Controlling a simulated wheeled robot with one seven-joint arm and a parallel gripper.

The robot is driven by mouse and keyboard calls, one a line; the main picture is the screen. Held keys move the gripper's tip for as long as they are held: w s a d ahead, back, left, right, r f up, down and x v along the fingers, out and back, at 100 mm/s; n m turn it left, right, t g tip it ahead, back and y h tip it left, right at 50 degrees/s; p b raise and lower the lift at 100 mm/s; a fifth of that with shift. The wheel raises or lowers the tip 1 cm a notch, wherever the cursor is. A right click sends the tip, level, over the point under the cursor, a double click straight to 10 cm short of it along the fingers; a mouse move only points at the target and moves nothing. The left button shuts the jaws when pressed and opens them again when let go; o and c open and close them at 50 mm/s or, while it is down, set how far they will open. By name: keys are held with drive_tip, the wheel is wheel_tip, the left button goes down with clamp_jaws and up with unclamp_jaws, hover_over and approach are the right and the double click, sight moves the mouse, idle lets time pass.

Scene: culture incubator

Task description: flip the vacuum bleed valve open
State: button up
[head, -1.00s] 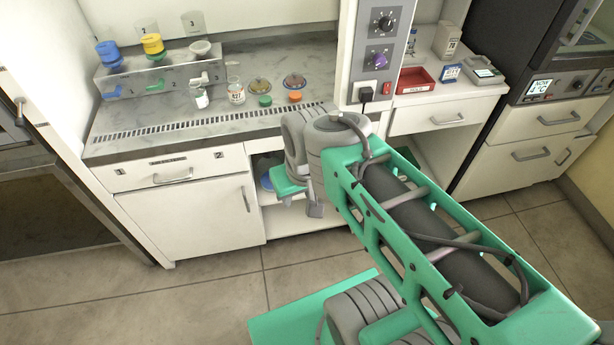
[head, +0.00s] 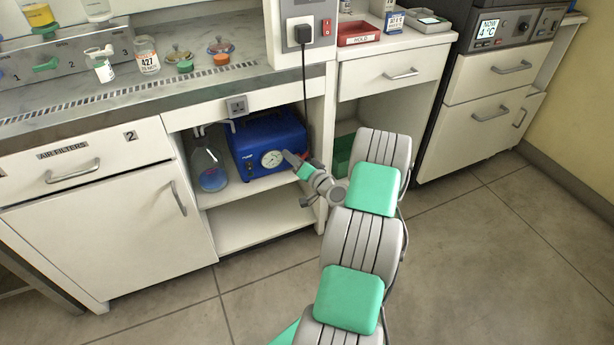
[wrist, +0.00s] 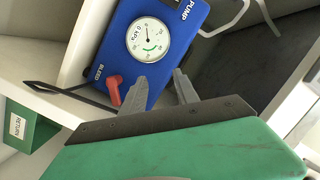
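The blue vacuum pump (head: 262,136) stands on the upper shelf of the open bay under the bench. Its front, with a round dial gauge (wrist: 148,39), fills the upper middle of the wrist view (wrist: 183,38). The bleed valve is a red lever (wrist: 114,90) beside the BLEED label, below the gauge. My gripper (wrist: 159,80) is in front of the pump with two fingers apart and nothing between them. The red lever is just left of the left finger, outside the gap; I cannot tell whether they touch.
A clear bottle with blue liquid (head: 211,172) stands left of the pump. A power cord (head: 304,95) hangs down beside the bay's right post. A green RETURN bin (wrist: 23,127) shows in the wrist view. The lower shelf (head: 255,225) is clear.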

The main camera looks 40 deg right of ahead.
sight(307, 156)
drive_tip(key=s+d+f+m+h+b, duration=0.1)
drive_tip(key=s+d+f+m+h, duration=0.25)
drive_tip(key=d+f, duration=0.25)
drive_tip(key=x, duration=0.2)
drive_tip(key=b+x, duration=0.1)
drive_tip(key=x, duration=0.4)
drive_tip(key=shift+s+d+r, duration=0.1)
drive_tip(key=shift+d+r, duration=0.15)
drive_tip(key=shift+r, duration=0.15)
drive_tip(key=shift+c, duration=0.5)
clamp_jaws()
